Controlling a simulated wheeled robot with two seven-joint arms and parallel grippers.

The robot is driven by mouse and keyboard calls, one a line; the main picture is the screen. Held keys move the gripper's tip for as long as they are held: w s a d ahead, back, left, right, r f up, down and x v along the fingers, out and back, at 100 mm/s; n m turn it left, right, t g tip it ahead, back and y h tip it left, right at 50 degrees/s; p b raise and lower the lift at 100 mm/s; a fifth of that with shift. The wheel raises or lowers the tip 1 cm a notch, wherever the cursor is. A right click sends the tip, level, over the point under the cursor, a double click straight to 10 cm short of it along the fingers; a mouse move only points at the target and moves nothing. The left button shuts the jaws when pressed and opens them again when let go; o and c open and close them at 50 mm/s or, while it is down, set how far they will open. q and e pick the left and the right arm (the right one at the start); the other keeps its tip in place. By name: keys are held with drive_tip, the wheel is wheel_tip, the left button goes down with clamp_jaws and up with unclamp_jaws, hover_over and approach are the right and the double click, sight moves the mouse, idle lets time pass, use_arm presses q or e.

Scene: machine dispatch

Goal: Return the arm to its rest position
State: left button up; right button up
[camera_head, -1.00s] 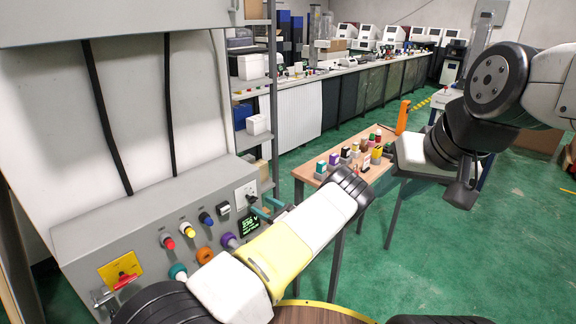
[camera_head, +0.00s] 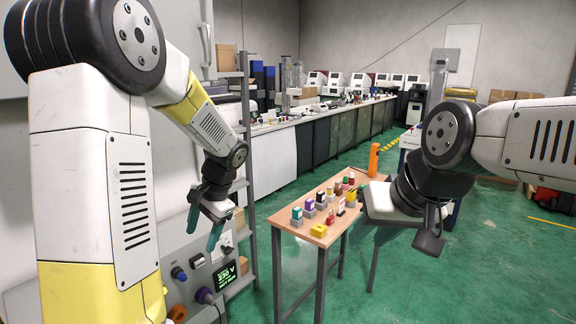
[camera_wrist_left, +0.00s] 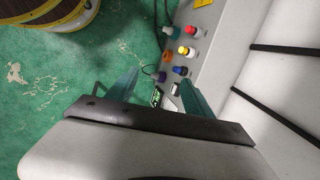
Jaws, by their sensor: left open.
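My left arm (camera_head: 95,180), white and yellow, rises large at the left of the head view and bends down to its gripper. My left gripper (camera_head: 203,228) hangs in front of the control panel with its two teal fingers apart and nothing between them. In the left wrist view the fingers (camera_wrist_left: 157,88) are spread, with the panel's knobs and small display seen beyond them. My right arm (camera_head: 500,135) comes in from the right; its dark end (camera_head: 430,238) points down, and its finger opening cannot be made out.
The grey control panel (camera_head: 180,250) has coloured knobs and a lit display (camera_head: 225,275). A wooden table (camera_head: 290,218) with several small coloured blocks stands between the arms. A grey shelf rack (camera_head: 247,130) is behind the left gripper.

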use_arm(q)
drive_tip(key=s+d+r+n+t+h, duration=0.2)
drive_tip(key=s+r, duration=0.4)
drive_tip(key=s, duration=0.3)
drive_tip(key=s+d+r+n+t+h, duration=0.3)
drive_tip(key=s+d+r+n+h, duration=0.1)
drive_tip(key=s, duration=0.5)
wheel_tip(320, 180, up, 3)
drive_tip(key=shift+d+f, duration=0.2)
drive_tip(key=shift+d, duration=0.65)
idle(0.5)
